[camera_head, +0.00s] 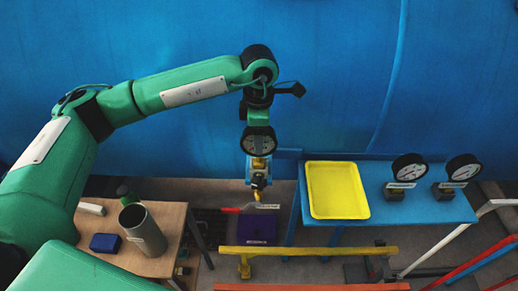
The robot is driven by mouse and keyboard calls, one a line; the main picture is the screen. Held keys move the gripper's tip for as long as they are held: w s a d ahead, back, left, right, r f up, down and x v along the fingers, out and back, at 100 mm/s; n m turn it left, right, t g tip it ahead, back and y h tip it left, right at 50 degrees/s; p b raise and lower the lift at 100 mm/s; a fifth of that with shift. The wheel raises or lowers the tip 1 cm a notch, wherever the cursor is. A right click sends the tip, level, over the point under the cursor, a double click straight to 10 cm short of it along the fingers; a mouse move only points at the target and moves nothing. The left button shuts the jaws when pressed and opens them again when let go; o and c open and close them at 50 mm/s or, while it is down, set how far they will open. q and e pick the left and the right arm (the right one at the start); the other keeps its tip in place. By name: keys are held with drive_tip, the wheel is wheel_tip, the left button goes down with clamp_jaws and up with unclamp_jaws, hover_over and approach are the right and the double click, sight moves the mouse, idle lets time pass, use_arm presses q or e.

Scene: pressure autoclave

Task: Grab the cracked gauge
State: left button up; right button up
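A dark-rimmed round gauge (258,141) sits on a brass fitting in front of the blue vessel, in the middle of the head view. Any crack in its face is too small to tell. My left gripper (258,119) points down right at the top of this gauge. Its fingers are small and partly hidden, so I cannot tell whether they are closed on it. Two more gauges, a left one (409,168) and a right one (463,168), stand upright in dark holders on a blue table (385,212). My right gripper is out of view.
A yellow tray (337,190) lies empty on the blue table. A red-handled valve (238,209) is below the gauge. A yellow rail (310,250) crosses in front. A wooden table (172,218) at left holds a grey cylinder (142,229) and a blue box (105,243).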

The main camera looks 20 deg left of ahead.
use_arm(q)
drive_tip(key=c, duration=1.1)
clamp_jaws()
